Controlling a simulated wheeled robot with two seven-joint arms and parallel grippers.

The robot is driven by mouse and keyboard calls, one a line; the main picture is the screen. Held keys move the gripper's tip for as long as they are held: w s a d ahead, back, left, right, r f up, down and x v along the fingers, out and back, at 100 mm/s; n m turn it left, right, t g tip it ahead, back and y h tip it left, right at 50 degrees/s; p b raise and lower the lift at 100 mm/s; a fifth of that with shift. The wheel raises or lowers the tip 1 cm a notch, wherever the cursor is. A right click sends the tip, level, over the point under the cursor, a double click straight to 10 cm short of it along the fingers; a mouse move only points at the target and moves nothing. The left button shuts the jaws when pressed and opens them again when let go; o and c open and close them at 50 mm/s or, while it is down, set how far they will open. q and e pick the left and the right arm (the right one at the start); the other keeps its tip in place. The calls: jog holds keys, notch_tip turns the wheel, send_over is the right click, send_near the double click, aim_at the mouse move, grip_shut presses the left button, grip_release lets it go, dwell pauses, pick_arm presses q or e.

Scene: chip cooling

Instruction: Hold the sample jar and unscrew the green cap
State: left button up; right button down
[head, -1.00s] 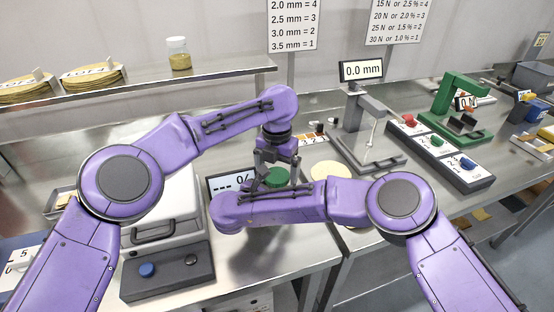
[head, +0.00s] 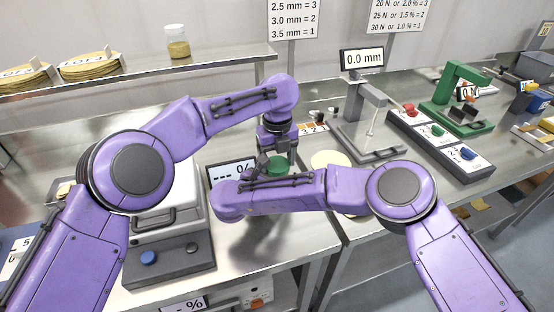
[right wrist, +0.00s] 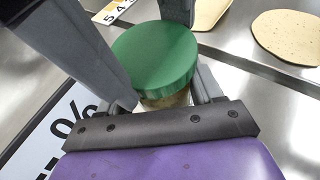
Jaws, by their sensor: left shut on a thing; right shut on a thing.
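The sample jar (right wrist: 165,102) stands upright, only a thin strip of it showing below its green cap (right wrist: 157,55) in the right wrist view. In the head view the green cap (head: 277,165) is partly covered by my arms. My left gripper (head: 276,157) comes down from above, its dark fingers on either side of the cap, shut on it. My right gripper (right wrist: 164,96) is shut on the jar from the side, below the cap. In the head view its fingers and the jar's body are hidden behind my right forearm. The cap sits on the jar.
A "%" display (head: 231,171) stands close behind and left of the jar. A grey device with a blue knob (head: 165,258) is at the left. A gauge stand (head: 375,125) and a button panel (head: 438,140) are at the right. A shelf (head: 140,73) runs behind.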

pick_arm(q)
jog(key=shift+n, duration=0.5)
jog(key=o, duration=1.1)
jog(key=shift+o, duration=0.3)
jog(key=shift+a, duration=0.1)
